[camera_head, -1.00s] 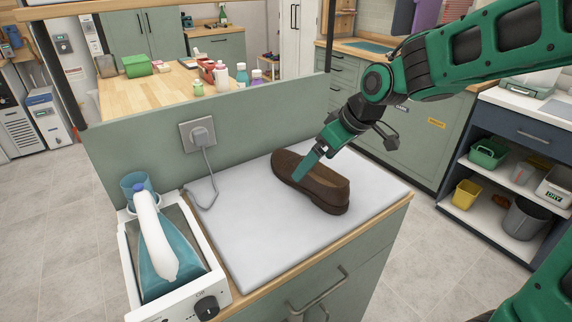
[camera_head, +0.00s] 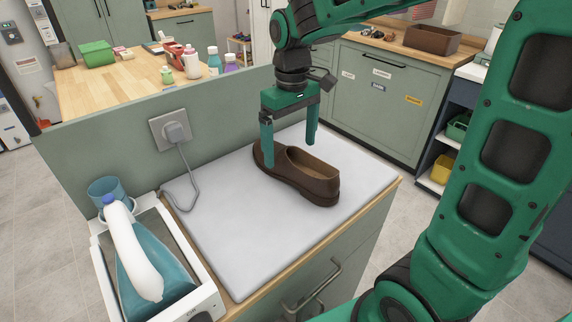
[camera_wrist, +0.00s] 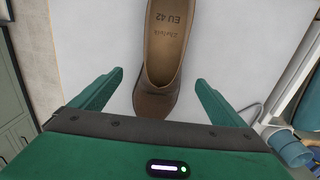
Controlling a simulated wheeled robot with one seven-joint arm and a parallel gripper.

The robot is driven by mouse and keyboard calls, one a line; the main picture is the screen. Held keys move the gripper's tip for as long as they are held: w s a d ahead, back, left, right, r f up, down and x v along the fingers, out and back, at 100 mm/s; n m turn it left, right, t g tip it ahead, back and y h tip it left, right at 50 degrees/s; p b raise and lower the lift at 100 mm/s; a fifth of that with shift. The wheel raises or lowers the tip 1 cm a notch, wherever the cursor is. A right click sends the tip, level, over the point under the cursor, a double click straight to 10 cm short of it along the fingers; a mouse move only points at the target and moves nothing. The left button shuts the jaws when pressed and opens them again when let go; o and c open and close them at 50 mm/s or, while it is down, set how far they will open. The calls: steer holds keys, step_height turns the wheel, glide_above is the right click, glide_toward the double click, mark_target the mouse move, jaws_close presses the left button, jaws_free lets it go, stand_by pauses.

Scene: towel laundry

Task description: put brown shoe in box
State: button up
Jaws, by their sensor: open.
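The brown shoe (camera_head: 310,180) lies upright on the white ironing pad, its toe towards the upper left and its heel towards the lower right. In the wrist view the shoe (camera_wrist: 156,98) lies between the two fingers, with "EU 42" on its insole. My gripper (camera_head: 290,155) is open and points down over the toe end, one finger on each side, with gaps between fingers and shoe in the wrist view (camera_wrist: 158,82). In the head view the toe is partly hidden by the near finger. A brown open box (camera_head: 420,39) stands on the far counter at the upper right.
A steam iron (camera_head: 140,250) sits on its base at the left of the pad (camera_head: 230,240). A grey cord runs to a wall socket (camera_head: 172,130) on the green panel behind. Bottles and a green box (camera_head: 96,53) stand on the wooden table beyond. The pad's front is clear.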

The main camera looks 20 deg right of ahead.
steer(key=shift+w+f, duration=0.15)
steer(key=shift+f, duration=2.6)
steer(key=c, duration=1.5)
steer(key=shift+r, duration=0.15)
